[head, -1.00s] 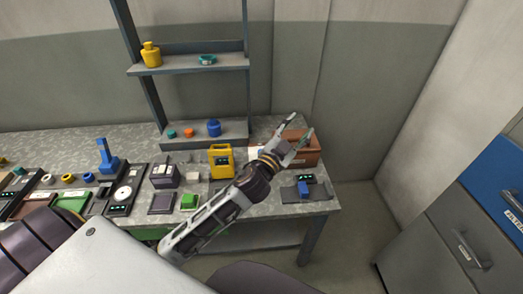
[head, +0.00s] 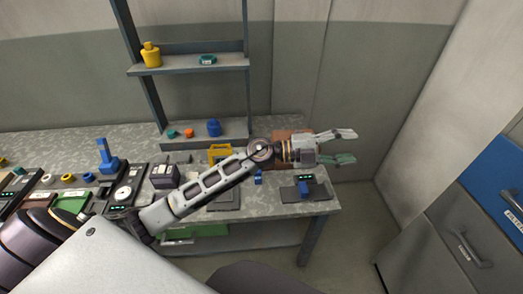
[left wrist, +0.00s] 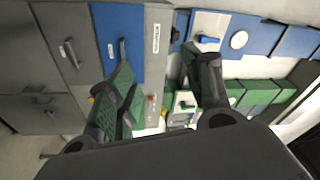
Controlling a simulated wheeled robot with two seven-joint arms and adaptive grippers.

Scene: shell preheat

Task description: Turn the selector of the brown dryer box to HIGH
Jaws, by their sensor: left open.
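The brown dryer box (head: 284,134) stands at the back right of the bench in the head view. My left wrist and gripper cover most of it, and only a strip of brown shows above them. Its selector and any HIGH mark are hidden. My left gripper (head: 347,146) is open and empty, pointing right, with its fingertips past the box's right side and over the bench edge in the picture. In the left wrist view the open fingers (left wrist: 162,75) face cabinets and boxes, and I cannot make out the dryer box there. My right gripper is not in view.
A blue part on a dark base (head: 305,188) with a green display sits at the bench's right end. A yellow device (head: 219,152) is partly behind my left arm. A shelf rack (head: 190,64) stands behind. Blue and grey drawers (head: 478,225) are at right.

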